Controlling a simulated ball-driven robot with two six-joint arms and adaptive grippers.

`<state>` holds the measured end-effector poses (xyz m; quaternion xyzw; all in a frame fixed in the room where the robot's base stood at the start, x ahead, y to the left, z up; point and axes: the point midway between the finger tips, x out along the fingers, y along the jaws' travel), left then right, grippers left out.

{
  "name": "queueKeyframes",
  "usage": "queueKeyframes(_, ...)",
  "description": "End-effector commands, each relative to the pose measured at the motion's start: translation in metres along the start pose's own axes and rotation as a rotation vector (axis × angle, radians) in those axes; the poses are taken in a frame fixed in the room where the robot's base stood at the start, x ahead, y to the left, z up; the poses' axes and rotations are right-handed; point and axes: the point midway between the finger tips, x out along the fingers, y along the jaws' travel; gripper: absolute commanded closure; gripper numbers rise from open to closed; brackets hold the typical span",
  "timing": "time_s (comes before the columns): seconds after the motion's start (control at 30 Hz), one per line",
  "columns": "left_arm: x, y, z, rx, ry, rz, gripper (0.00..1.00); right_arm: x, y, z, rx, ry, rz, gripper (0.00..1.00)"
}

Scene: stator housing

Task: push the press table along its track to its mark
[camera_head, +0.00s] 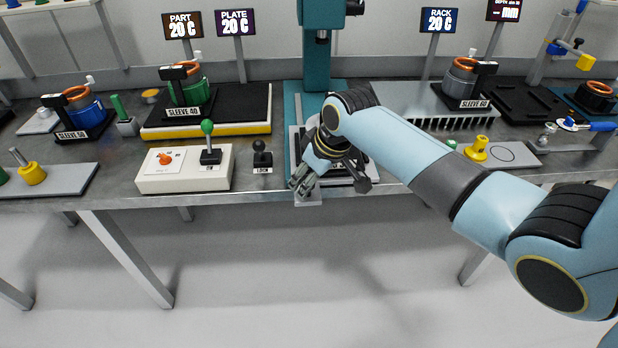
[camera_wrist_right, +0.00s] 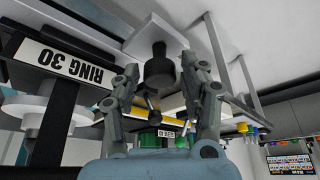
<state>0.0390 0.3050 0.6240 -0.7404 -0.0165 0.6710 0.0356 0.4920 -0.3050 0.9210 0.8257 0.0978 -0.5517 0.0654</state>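The press table is a pale grey slide (camera_head: 374,172) with a dark part on it, under the teal press column (camera_head: 317,60). My right arm partly hides it. A light front tab (camera_head: 308,197) sticks out past the bench edge. My right gripper (camera_head: 330,184) is at the table's front. Its fingers (camera_wrist_right: 160,100) are spread with the knob between or just beyond their tips; contact cannot be told. My left gripper is not in view.
Left of the press stand a black LOCK lever (camera_head: 262,155) and a control box (camera_head: 165,182) with a green-knobbed lever (camera_head: 208,140). A finned rack (camera_head: 425,105) and a grey plate with a yellow knob (camera_head: 478,148) lie to the right. The floor in front is clear.

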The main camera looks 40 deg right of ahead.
Motion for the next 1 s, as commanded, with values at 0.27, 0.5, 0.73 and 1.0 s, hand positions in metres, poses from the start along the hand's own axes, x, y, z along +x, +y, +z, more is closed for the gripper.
queueKeyframes(0.27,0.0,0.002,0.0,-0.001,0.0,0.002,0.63,0.0,0.0,0.0,0.0,0.0,0.0,0.95)
queueKeyframes(0.5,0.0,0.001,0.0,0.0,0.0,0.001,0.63,0.0,0.0,0.0,0.0,0.0,0.0,1.0)
queueKeyframes(0.73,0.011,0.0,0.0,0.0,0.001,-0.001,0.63,0.009,0.018,-0.016,-0.001,0.003,0.004,1.0)
queueKeyframes(1.0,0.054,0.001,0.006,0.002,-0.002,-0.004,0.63,0.033,0.073,-0.067,0.001,0.006,0.006,1.0)
